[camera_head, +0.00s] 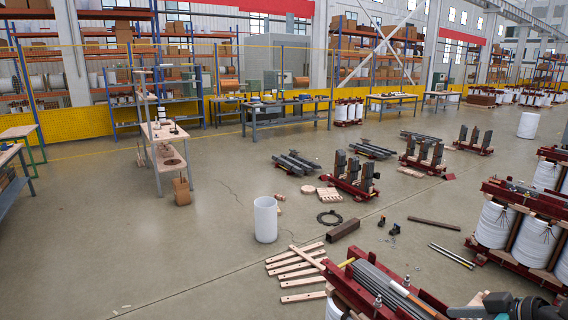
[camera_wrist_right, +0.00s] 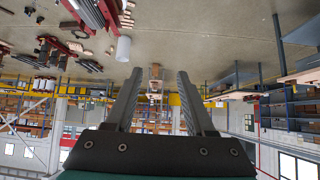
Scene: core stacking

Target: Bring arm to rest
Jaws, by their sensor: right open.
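My right gripper (camera_wrist_right: 159,74) is open in the right wrist view. Its two grey fingers stand well apart, and nothing is between them. Beyond the fingers that view shows the hall upside down, with floor, racks and windows at a distance. A dark arm part shows at the bottom right corner of the head view, beside the red core frame (camera_head: 349,283); I cannot make out its fingers there. My left arm and left gripper are not in view.
The red frame at bottom centre holds grey rods. A white cylinder (camera_head: 265,219) stands on the floor near wooden slats (camera_head: 302,281). White coils (camera_head: 495,224) in a red frame stand at the right. Workbenches (camera_head: 288,108) line the back. The left-hand floor is mostly clear.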

